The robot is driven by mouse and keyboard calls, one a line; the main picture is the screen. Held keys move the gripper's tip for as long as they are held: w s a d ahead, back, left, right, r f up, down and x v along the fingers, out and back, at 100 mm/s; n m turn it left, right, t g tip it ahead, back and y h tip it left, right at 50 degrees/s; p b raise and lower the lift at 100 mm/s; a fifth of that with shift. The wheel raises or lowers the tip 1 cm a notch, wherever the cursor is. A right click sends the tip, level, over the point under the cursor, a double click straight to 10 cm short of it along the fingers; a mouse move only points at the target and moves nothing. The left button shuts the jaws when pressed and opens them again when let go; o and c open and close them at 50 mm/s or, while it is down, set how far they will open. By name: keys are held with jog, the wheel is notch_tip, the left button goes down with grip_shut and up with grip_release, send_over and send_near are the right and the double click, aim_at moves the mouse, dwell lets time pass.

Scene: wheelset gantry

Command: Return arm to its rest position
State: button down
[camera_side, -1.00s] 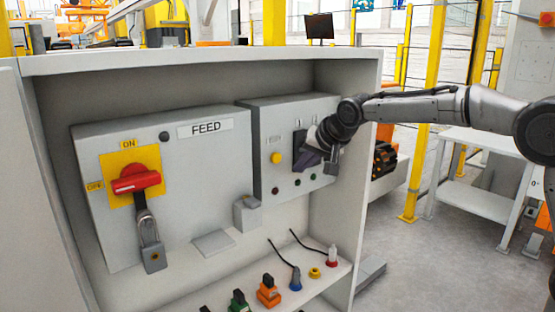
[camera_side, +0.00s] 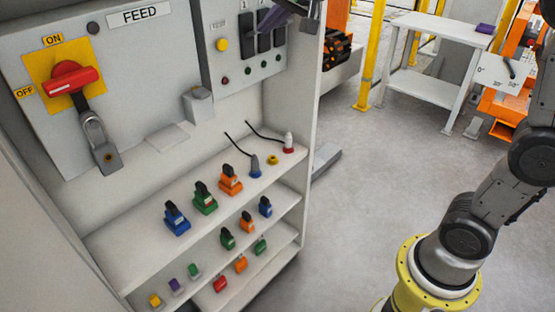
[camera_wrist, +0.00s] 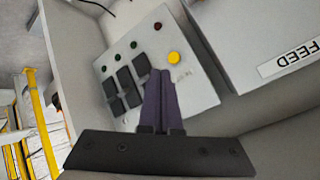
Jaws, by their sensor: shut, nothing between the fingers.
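My gripper (camera_side: 262,22) is at the top edge of the side view, partly cut off, in front of the upper part of the black switches (camera_side: 265,42). In the wrist view my gripper (camera_wrist: 161,75) shows two dark purple fingers pressed together with nothing between them. There the fingers overlap the small control panel (camera_wrist: 196,88), beside its yellow button (camera_wrist: 174,58) and the black switches (camera_wrist: 125,86). Whether the fingertips touch the panel cannot be told. My arm's middle links are out of the side view; its lower part stands at the right.
The grey FEED box (camera_side: 150,65) carries a red rotary handle (camera_side: 73,77), lying level toward OFF, with a padlock (camera_side: 104,150) hanging below. Shelves below (camera_side: 125,270) hold several coloured padlocks and plugs. A white side table (camera_side: 425,88) stands behind. The floor between cabinet and arm base is clear.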

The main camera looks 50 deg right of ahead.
jog(key=s+f+n+g, duration=0.1)
jog(key=s+f+n, duration=0.25)
jog(key=s, duration=1.65)
jog(key=s+a+f+n+g, duration=0.1)
jog(key=s+f+n+g, duration=0.2)
jog(key=s+f, duration=0.9)
jog(key=shift+a+f+n+y, duration=0.15)
jog(key=shift+a+n+y, duration=0.2)
jog(key=shift+n, duration=0.7)
jog(key=shift+d, duration=0.1)
